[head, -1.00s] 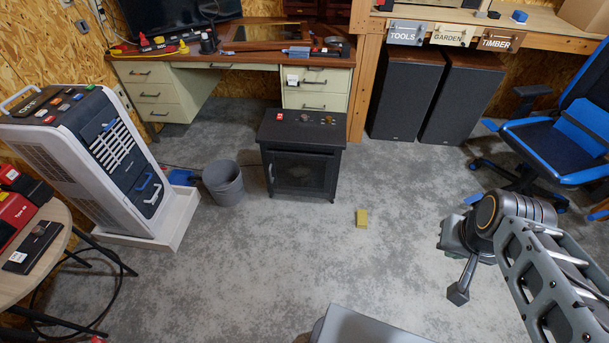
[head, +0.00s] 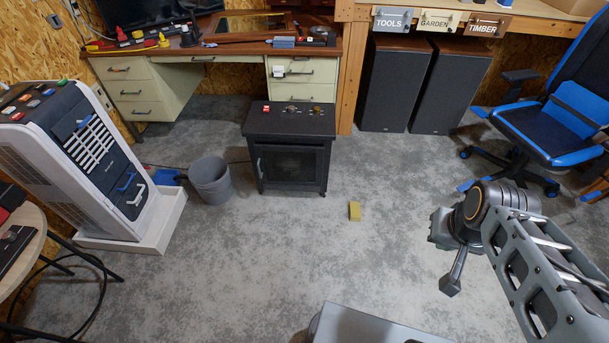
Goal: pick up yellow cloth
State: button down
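A small yellow piece (head: 354,210), which looks like the folded yellow cloth, lies on the grey floor in front of and right of the black stove. It is too small to make out folds. My gripper (head: 447,262) hangs in the right part of the head view, at the end of my arm, right of the yellow piece and nearer to me. It is clearly apart from it. One dark finger-like part sticks out towards me. The second finger is not clearly visible, so the opening cannot be judged. Nothing held is visible.
The black stove (head: 290,148) and a grey bucket (head: 211,180) stand beyond. A white cooler (head: 120,180) is at left, with a round table (head: 22,245) nearer. Two dark speakers (head: 395,85) and a blue-black chair (head: 550,110) are at back right. The floor around the yellow piece is clear.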

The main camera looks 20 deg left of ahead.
aim_at(354, 207)
jog(key=k, duration=0.6)
jog(key=z, duration=0.5)
jog(key=i, duration=1.85)
jog(key=u, duration=1.35)
jog(key=i, duration=0.6)
jog(key=u, duration=0.65)
